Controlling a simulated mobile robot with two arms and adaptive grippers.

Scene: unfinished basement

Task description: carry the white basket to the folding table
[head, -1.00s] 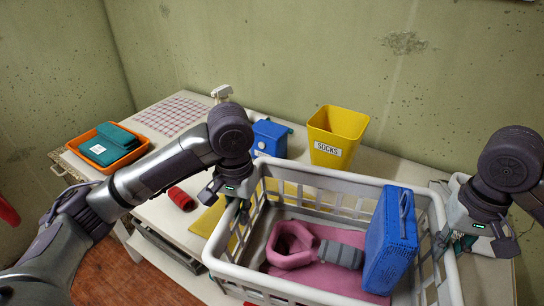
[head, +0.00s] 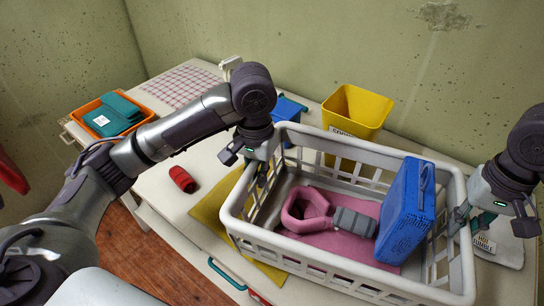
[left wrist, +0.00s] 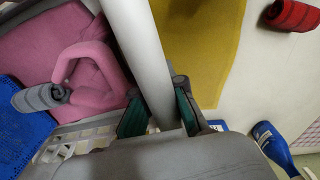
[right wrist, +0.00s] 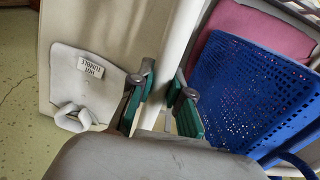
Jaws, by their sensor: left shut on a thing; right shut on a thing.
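The white basket (head: 345,272) is held by both grippers over the pale table (head: 165,215). Inside it lie a pink cloth with a pink looped thing (head: 305,210), a grey roll (head: 354,222) and an upright blue perforated case (head: 404,212). My left gripper (head: 252,158) is shut on the left rim; the left wrist view shows the rim (left wrist: 142,40) between its fingers. My right gripper (head: 474,214) is shut on the right rim, which also shows in the right wrist view (right wrist: 180,40). I cannot tell whether the basket's underside touches anything.
A yellow bin (head: 357,105) stands close behind the basket, its label partly hidden. A blue container (head: 290,108) is beside it. A yellow mat (head: 212,205), a red roll (head: 182,179) and an orange tray (head: 85,126) lie left. A white labelled item (right wrist: 85,80) lies right.

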